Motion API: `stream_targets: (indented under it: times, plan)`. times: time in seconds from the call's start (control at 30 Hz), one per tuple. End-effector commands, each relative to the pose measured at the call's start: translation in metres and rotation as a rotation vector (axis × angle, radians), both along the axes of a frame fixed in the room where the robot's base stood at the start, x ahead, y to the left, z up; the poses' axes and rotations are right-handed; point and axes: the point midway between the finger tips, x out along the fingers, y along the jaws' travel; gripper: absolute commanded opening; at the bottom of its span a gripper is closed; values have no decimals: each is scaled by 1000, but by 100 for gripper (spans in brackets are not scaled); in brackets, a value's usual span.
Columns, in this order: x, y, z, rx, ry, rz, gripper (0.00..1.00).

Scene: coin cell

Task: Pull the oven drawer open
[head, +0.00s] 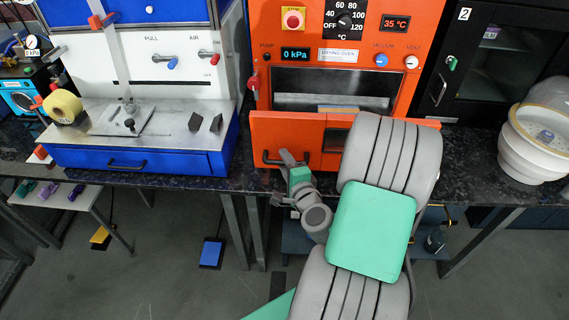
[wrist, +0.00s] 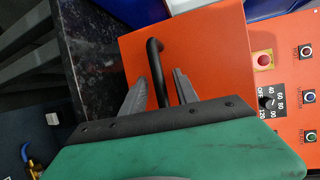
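The orange drying oven (head: 260,50) stands on the dark bench, with an orange drawer front (head: 285,130) low on it. A black bar handle (head: 268,160) sits at the left of that front. My gripper (head: 288,158) is at the handle, and my arm hides the right part of the drawer front. In the wrist view, my gripper (wrist: 160,80) is open, one finger on each side of the black handle (wrist: 153,58), with gaps showing. The orange front (wrist: 205,45) lies just beyond.
A blue-and-white apparatus (head: 140,155) stands close on the left. A black cabinet (head: 480,70) and a white round vessel (head: 530,140) are on the right. The dark speckled bench edge (wrist: 90,60) runs beside the drawer front.

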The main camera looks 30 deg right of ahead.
Motion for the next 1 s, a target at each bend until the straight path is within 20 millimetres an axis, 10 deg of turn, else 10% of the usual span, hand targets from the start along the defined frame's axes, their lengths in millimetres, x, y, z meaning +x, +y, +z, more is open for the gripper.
stream_targets:
  times: [0.5,1.0]
  plan:
    - [-68,11,12,2,1,-7,36]
    - [-75,15,14,1,0,0,36]
